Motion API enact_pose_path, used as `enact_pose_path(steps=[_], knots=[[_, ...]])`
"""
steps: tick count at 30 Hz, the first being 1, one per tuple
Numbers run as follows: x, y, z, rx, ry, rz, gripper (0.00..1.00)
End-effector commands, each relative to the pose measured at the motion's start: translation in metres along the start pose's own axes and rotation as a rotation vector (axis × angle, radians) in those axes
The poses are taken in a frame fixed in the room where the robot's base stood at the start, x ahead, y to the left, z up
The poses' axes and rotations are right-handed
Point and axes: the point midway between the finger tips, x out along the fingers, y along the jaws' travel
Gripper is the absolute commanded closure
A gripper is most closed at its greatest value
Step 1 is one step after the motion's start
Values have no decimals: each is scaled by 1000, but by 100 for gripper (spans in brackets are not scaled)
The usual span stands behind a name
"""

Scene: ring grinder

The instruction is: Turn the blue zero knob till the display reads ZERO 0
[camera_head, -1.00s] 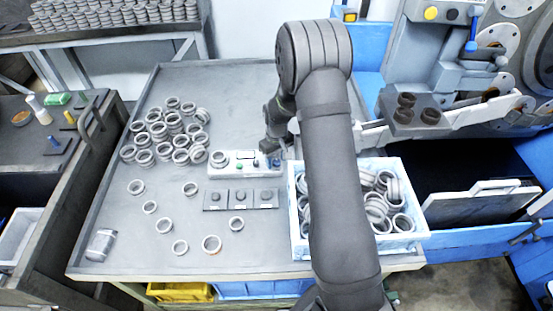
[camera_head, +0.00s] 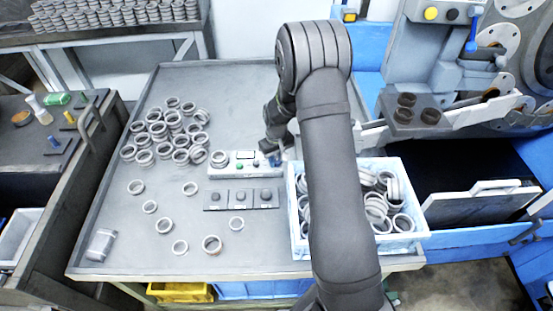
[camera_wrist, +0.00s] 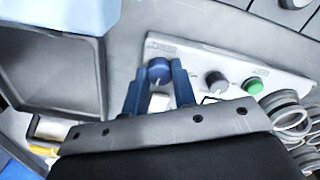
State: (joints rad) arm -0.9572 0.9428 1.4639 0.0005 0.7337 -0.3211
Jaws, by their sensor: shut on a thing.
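The blue zero knob (camera_wrist: 158,70) sits at one end of the light grey control panel (camera_wrist: 190,55), with a pale pointer mark on its face. My gripper (camera_wrist: 158,73) has its two blue fingers on either side of the knob, shut on it. The small display (camera_head: 246,155) is on the panel in the head view, too small to read. In the wrist view my gripper's body mostly hides it. A dark knob (camera_wrist: 216,82) and a green button (camera_wrist: 253,87) are on the same panel.
A dark three-part block (camera_head: 240,198) lies in front. A white crate (camera_head: 300,245) of rings is to the right. Many loose rings (camera_head: 172,122) lie to the left. The table's back middle is clear.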

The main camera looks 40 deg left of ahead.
Motion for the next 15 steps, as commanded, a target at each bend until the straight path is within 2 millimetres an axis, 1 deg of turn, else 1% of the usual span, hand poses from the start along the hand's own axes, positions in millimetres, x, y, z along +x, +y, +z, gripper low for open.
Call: enact_pose_path(steps=[5,15], knots=[[0,0,0,129,-2,0,98],[0,0,1,449,-3,0,98]])
